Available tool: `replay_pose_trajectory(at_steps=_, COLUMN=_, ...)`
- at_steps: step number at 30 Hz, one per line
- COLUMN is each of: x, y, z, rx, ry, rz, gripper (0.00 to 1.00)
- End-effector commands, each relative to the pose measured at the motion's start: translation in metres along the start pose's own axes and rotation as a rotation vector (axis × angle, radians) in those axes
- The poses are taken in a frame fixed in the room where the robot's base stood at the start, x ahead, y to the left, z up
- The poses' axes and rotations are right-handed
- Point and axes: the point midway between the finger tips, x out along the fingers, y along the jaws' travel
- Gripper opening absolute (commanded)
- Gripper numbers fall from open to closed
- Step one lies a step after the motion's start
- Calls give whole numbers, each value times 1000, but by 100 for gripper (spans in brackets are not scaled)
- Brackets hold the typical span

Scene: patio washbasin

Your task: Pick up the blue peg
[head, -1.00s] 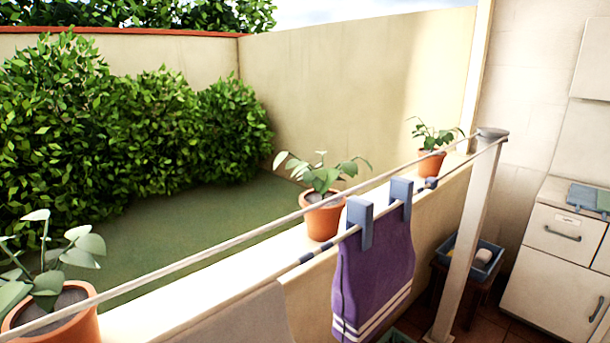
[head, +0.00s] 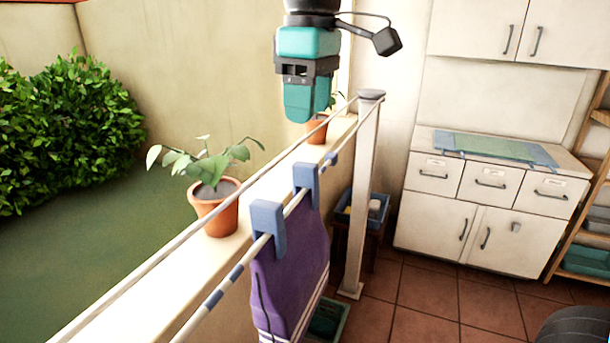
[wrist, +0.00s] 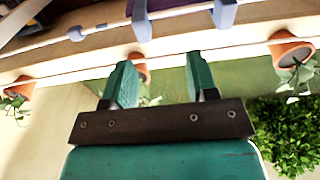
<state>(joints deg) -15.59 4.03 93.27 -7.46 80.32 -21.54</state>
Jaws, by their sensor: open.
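Two blue pegs clip a purple towel (head: 290,275) to the front line; the nearer blue peg (head: 267,226) and the farther blue peg (head: 306,180) both show in the head view. In the wrist view, which looks upside down, one blue peg (wrist: 140,22) is near the top middle and another (wrist: 224,14) is to its right. My gripper (head: 306,112), with teal fingers, hangs above and beyond the pegs in the head view, apart from them. In the wrist view its fingers (wrist: 158,82) are spread, with nothing held between them.
Two parallel lines run to a pale post (head: 365,190). Potted plants (head: 213,208) stand on the ledge (head: 165,265) beside them. A blue basin (head: 376,209) sits behind the post, and a white cabinet (head: 485,205) stands at the right. Tiled floor is clear before the cabinet.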

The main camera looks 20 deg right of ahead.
Motion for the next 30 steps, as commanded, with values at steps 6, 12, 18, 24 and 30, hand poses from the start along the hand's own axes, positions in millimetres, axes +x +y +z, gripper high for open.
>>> replay_pose_trajectory(at_steps=6, x=-47, y=27, z=-23, rx=-10, ry=-38, rz=5, gripper=53)
replay_pose_trajectory(at_steps=12, x=-48, y=32, z=-25, rx=-11, ry=-49, rz=-3, gripper=53)
replay_pose_trajectory(at_steps=18, x=-6, y=32, z=-21, rx=-9, ry=-51, rz=-4, gripper=53)
replay_pose_trajectory(at_steps=24, x=37, y=32, z=-19, rx=-8, ry=-50, rz=-3, gripper=53)
replay_pose_trajectory(at_steps=30, x=61, y=33, z=-18, rx=-8, ry=-47, rz=-1, gripper=53)
